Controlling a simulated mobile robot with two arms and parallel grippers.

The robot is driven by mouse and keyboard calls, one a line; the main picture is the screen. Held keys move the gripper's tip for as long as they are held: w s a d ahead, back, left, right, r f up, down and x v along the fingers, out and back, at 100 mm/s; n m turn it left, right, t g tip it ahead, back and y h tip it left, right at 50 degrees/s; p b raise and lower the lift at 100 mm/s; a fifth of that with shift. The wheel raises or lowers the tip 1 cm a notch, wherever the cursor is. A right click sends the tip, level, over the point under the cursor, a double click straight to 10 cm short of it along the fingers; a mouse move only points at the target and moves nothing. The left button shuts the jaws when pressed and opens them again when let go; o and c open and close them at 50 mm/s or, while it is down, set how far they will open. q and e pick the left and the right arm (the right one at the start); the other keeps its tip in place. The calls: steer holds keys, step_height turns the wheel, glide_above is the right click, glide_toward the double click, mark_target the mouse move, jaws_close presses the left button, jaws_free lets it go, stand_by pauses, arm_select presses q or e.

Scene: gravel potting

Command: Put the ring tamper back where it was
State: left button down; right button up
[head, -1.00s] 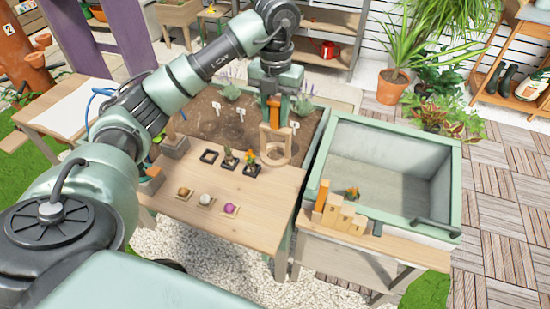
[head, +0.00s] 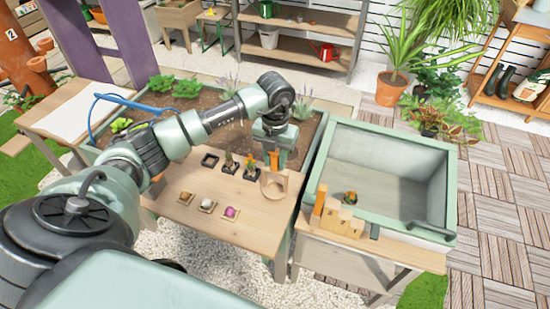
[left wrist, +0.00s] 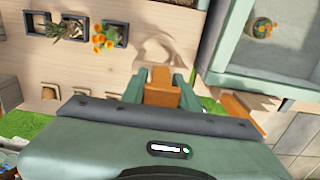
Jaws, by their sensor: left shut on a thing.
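The ring tamper (head: 268,188) is a pale wooden ring with an orange-brown handle. My left gripper (head: 273,155) is shut on the handle, with the ring hanging below it by the right end of the wooden table. In the left wrist view, the handle (left wrist: 160,93) sits between the two green fingers (left wrist: 160,80), and part of the ring (left wrist: 165,50) shows beyond it. I cannot tell whether the ring touches the tabletop. My right gripper is not in view.
The table (head: 185,212) bears square black pots (head: 210,160) and three small trays with balls (head: 207,203). A green-rimmed basin (head: 385,180) stands to the right, with stepped wooden blocks (head: 340,218) on its front ledge. A soil bed (head: 305,135) lies behind the table.

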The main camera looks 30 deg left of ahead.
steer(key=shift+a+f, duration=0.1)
arm_select(q)
steer(key=c, duration=1.4)
jaws_free()
steer(key=shift+f, duration=0.15)
steer(key=shift+c, duration=0.2)
steer(key=o, duration=0.4)
steer(key=shift+c, duration=0.2)
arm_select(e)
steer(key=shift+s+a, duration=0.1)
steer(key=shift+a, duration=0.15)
arm_select(q)
steer(key=shift+r, duration=0.2)
step_height(320, 180, up, 11)
steer(key=b, duration=0.2)
steer(key=shift+d+b, duration=0.1)
steer(key=shift+b, duration=0.3)
steer(key=shift+r, duration=0.5)
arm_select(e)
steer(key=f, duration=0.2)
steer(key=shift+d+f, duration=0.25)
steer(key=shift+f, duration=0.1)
